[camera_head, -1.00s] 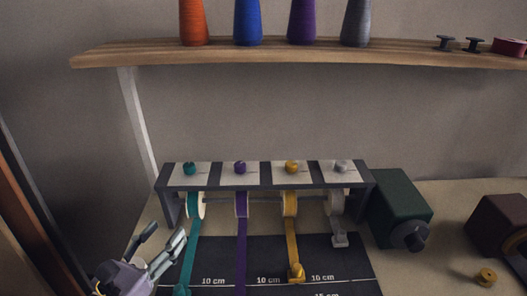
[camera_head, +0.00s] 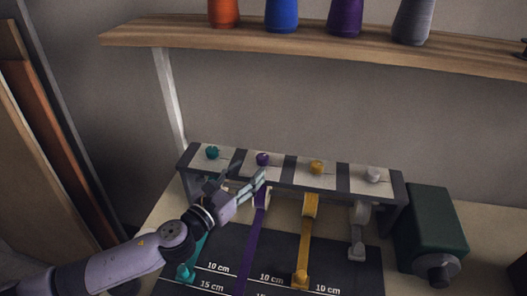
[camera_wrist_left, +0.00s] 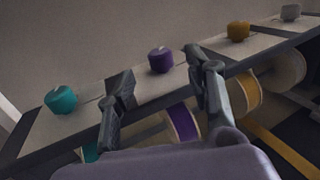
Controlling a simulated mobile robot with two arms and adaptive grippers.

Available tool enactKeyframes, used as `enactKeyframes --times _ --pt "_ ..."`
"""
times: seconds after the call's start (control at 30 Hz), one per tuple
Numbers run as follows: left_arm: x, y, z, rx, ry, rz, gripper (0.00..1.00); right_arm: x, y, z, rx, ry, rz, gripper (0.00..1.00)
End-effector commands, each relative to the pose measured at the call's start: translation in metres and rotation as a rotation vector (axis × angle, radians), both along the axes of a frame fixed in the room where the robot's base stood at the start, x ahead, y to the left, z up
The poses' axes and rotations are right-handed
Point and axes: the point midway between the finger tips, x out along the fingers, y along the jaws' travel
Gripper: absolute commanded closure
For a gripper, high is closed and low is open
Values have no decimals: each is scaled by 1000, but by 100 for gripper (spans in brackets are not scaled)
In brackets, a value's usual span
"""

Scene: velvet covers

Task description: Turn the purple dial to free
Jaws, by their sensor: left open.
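The purple dial (camera_head: 262,158) sits on a pale plate on top of the ribbon rack, second from the left. It also shows in the left wrist view (camera_wrist_left: 160,60), upright, beyond and between my fingertips. My left gripper (camera_head: 246,178) is open at the rack's front edge, just in front of the purple dial and apart from it. In the left wrist view its two fingers (camera_wrist_left: 162,82) stand on either side of the dial's plate. The purple ribbon (camera_head: 250,236) hangs from its spool below and runs down over the dark mat. The dial's markings are too small to read. My right gripper is not in view.
Teal (camera_head: 212,152), yellow (camera_head: 316,167) and grey (camera_head: 374,174) dials share the rack top. A dark green box with a crank (camera_head: 432,232) stands right of the rack. A wooden shelf (camera_head: 300,50) with thread cones hangs above. A dark measuring mat (camera_head: 340,270) lies in front.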

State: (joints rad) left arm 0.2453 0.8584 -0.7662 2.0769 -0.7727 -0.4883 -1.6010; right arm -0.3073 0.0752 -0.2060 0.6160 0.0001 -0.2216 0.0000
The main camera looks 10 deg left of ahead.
Motion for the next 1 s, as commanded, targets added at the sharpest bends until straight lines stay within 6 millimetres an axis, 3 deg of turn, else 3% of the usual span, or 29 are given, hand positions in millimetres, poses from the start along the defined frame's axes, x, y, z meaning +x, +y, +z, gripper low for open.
enactKeyframes --times 0.2,0.4,0.8,1.0 --pt "42 -17 2 -1 -2 1 52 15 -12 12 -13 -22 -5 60" --pt "65 -26 0 0 0 0 52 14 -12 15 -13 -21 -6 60" --pt "72 -29 -1 1 2 0 52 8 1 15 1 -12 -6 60" --pt "72 -28 -1 0 1 1 64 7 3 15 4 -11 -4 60"
